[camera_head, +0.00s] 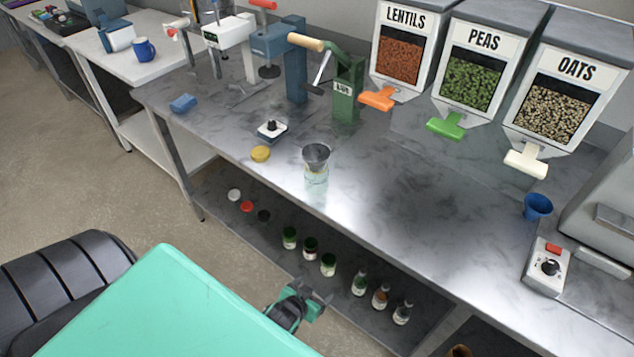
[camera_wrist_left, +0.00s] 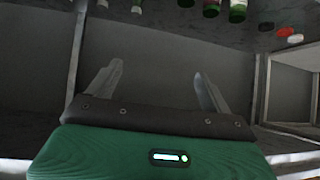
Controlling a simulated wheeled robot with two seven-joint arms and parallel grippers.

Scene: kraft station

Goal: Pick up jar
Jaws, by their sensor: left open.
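A clear glass jar (camera_head: 316,178) stands on the steel worktop with a dark grey funnel (camera_head: 316,153) in its mouth. On the lower shelf stand several small jars with dark or green contents, including one at the left (camera_head: 289,238), a middle one (camera_head: 310,248) and a right one (camera_head: 328,265). Two of these jars show at the top of the left wrist view (camera_wrist_left: 237,10) (camera_wrist_left: 211,8). My left gripper (camera_head: 312,293) is open and empty, in front of the shelf and apart from the jars. In its wrist view, nothing is between the fingers (camera_wrist_left: 160,85). My right gripper is not in view.
Several bottles (camera_head: 381,295) stand right of the jars on the lower shelf (camera_head: 340,300). White, red (camera_head: 247,206) and black lids lie to their left. The worktop edge (camera_head: 330,207) overhangs the shelf. A scale (camera_head: 271,131) and a yellow lid (camera_head: 260,153) are near the funnel.

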